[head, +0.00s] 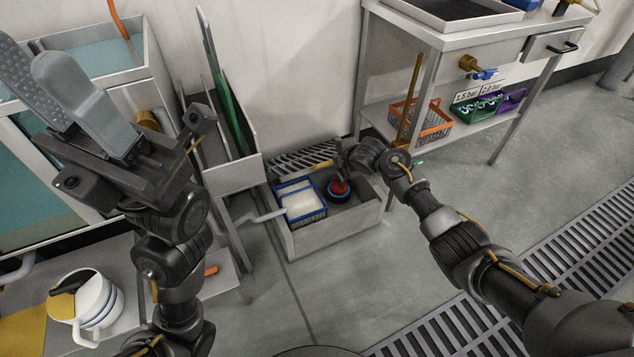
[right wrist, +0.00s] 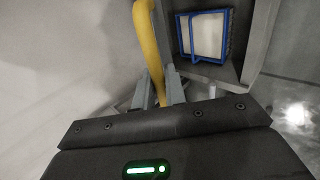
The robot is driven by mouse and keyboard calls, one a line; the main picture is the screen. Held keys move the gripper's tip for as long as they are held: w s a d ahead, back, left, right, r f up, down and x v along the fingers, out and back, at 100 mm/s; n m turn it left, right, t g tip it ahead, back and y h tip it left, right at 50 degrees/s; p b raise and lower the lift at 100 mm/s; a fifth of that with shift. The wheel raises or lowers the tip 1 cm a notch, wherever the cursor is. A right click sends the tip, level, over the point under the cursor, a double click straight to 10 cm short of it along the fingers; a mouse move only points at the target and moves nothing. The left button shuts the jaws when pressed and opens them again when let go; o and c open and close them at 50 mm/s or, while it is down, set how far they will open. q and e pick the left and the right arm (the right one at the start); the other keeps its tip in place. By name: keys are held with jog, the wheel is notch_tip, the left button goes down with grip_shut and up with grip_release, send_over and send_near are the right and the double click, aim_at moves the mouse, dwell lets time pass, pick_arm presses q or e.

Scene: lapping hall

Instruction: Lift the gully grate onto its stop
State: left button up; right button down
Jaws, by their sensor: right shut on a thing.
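My right gripper (head: 342,156) is at the grate's right end. In the right wrist view its fingers (right wrist: 160,95) are shut on the yellow bar (right wrist: 147,45). I cannot make out the stop, or whether the grate touches it. My left gripper (head: 28,58) is raised at the upper left, open and empty, far from the grate.
The box holds a blue-rimmed basket (head: 304,203) with white contents and a red-topped item (head: 338,187). A steel bench (head: 440,42) with an orange basket (head: 432,122) stands at the right. A narrow metal rack (head: 232,175) stands left of the box.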

jog(key=shift+w+a+r, duration=0.25)
jog(key=shift+w+r, duration=0.3)
jog(key=shift+r, duration=0.15)
jog(key=shift+w+a+r, duration=0.2)
jog(key=shift+w+r, duration=0.4)
jog(key=shift+r, duration=0.15)
jog(key=shift+w+a+r, duration=0.25)
jog(key=shift+w+r, duration=0.3)
jog(key=shift+r, duration=0.15)
jog(key=shift+w+a+r+b, duration=0.25)
jog(key=shift+w+r+b, duration=0.05)
jog(key=shift+w+r, duration=0.35)
jog(key=shift+w+a+r+b, duration=0.2)
jog(key=shift+w+r+b, duration=0.05)
jog(key=shift+w+r, duration=0.35)
jog(key=shift+w+a+r+b, duration=0.25)
jog(key=shift+w+r+b, duration=0.05)
jog(key=shift+w+r, duration=0.35)
jog(key=w+r+b, duration=0.1)
jog(key=b, duration=0.1)
jog(key=w+a+r+b, duration=0.1)
jog(key=w+b, duration=0.1)
jog(key=b, duration=0.1)
jog(key=w+r+b, duration=0.1)
jog(key=b, duration=0.1)
jog(key=shift+w+a, duration=0.15)
jog(key=shift+a, duration=0.1)
